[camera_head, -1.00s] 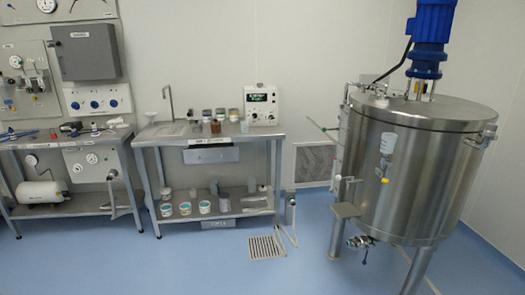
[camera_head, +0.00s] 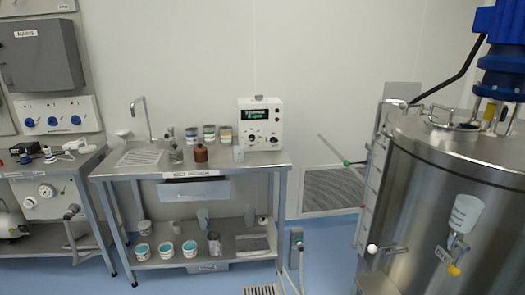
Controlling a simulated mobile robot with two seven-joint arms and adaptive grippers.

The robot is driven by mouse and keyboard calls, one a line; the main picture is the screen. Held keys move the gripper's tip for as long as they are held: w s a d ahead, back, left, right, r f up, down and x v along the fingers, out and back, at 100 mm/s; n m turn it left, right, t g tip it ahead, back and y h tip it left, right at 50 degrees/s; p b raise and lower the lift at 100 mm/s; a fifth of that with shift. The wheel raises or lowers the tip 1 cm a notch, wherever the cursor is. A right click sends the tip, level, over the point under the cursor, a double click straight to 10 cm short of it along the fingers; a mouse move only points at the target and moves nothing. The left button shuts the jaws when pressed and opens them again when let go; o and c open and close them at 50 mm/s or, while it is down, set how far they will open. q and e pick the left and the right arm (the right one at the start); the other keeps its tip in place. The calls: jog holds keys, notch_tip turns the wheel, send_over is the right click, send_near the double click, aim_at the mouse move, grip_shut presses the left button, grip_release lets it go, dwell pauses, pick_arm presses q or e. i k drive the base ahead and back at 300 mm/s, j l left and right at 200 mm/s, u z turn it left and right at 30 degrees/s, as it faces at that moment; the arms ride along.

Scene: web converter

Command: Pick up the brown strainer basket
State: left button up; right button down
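A small brown object (camera_head: 201,154) stands on the top of the steel bench (camera_head: 130,172), near its middle. It is the only brown thing I see there, but it is too small to tell whether it is a strainer basket. A grey container (camera_head: 175,154) stands just left of it, and several lidded jars stand behind it. Neither of my grippers shows in the head view.
A white instrument box (camera_head: 262,124) with a green display stands right of the jars. A white cup (camera_head: 238,154) stands in front of it. A sink tap (camera_head: 143,113) is at the left. A large steel tank (camera_head: 450,200) fills the right side. Blue floor (camera_head: 325,240) shows between bench and tank.

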aim_at(201, 155)
jog(key=i, duration=1.65)
